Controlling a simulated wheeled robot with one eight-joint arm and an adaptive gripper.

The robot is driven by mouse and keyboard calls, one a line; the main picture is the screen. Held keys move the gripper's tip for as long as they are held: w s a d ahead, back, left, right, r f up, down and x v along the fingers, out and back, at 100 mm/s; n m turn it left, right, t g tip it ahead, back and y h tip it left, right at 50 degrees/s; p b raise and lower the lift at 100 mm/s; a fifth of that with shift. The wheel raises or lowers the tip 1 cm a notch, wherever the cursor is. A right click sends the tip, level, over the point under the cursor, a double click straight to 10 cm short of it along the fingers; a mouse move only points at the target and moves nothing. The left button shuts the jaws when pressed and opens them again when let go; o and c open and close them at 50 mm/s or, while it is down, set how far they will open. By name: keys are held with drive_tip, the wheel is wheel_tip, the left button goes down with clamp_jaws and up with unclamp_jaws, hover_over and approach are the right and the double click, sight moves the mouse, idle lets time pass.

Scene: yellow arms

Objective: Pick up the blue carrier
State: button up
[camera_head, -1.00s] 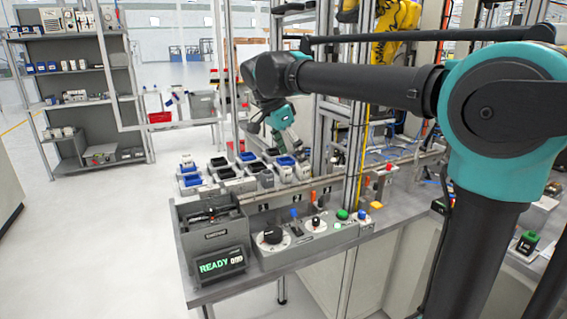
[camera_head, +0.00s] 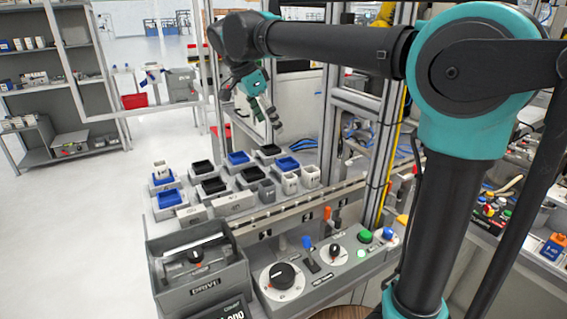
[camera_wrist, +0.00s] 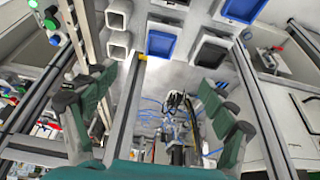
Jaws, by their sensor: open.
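Several blue carriers stand on the bench among black and white ones in the head view: one at the right of the group (camera_head: 287,163), one at the back (camera_head: 238,157) and two at the left (camera_head: 163,177). Each looks like a shallow blue tray on a light base. The wrist view shows one blue carrier (camera_wrist: 160,43) near the top middle and another (camera_wrist: 242,10) at the top edge. My gripper (camera_head: 270,118) is above and behind the right part of the group, apart from the carriers. Its green fingers (camera_wrist: 150,97) are spread wide with nothing between them.
Black carriers (camera_head: 213,185) and white square cups (camera_head: 290,183) stand close around the blue ones. A metal frame post (camera_head: 352,120) rises to the right of the group. A control panel (camera_head: 320,262) and a grey DRIVE box (camera_head: 200,270) stand in front.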

sight(287, 168)
drive_tip(key=x, duration=1.7)
drive_tip(key=shift+w, duration=0.1)
drive_tip(key=c, duration=1.5)
